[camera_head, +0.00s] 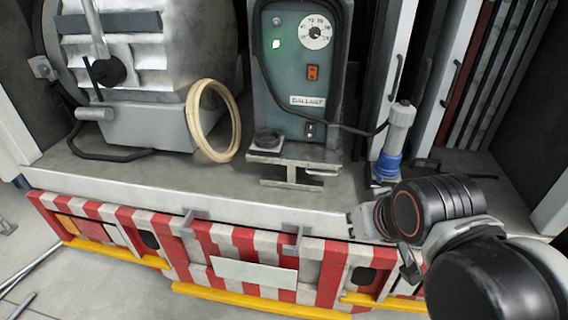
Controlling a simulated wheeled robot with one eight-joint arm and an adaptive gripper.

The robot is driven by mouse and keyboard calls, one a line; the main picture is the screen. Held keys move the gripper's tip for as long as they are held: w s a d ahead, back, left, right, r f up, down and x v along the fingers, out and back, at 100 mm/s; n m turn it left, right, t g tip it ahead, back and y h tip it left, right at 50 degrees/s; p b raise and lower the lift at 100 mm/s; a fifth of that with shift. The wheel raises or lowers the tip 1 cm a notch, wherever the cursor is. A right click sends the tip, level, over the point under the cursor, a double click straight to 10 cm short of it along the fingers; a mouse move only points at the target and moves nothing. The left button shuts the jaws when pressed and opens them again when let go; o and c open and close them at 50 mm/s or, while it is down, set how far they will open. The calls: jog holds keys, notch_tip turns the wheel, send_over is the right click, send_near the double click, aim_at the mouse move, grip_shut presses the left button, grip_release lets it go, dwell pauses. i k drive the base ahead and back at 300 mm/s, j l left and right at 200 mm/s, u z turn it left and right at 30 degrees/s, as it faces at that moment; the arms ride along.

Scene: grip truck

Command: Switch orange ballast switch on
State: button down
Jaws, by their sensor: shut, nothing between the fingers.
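The orange switch (313,72) sits on the front of the teal-grey ballast box (285,75), in the upper middle of the head view. It is above the "BALLAST" label (307,101). It is too small to tell which way its rocker is set. A green light (275,43) glows at the box's upper left. My gripper (352,221) is low and to the right of the box, at the truck bed's front edge, well apart from the switch. It is small in view, partly hidden by my wrist, and appears shut and empty.
A round dial (316,32) is above the switch. A black cable runs over the box to a grey and blue plug (396,135) at right. A cream ring (213,121) leans by the metal drum (150,60) at left. A metal bracket (292,165) stands before the box.

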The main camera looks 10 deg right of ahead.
aim_at(312, 70)
jog(key=j+z, duration=0.1)
jog(key=j, duration=1.25)
